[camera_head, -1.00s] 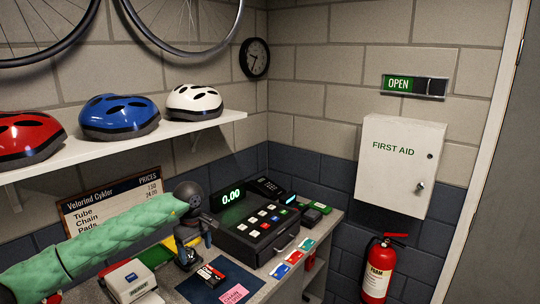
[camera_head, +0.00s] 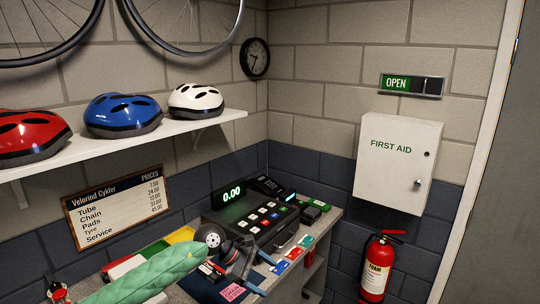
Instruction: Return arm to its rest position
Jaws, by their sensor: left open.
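My left arm, in a green quilted sleeve, comes in from the lower left of the head view. Its gripper (camera_head: 243,266) is low over the counter, in front of the cash register (camera_head: 257,221). The gripper is open, and I see nothing between its fingers. My arm and gripper hide part of the counter and of the dark mat under them. My right gripper is not in view.
A pink note (camera_head: 232,291) and several coloured cards lie near the gripper. A price board (camera_head: 116,207) leans on the wall behind my arm. Helmets stand on the shelf (camera_head: 150,139) above. A fire extinguisher (camera_head: 378,266) is at the right, below the first aid cabinet (camera_head: 398,165).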

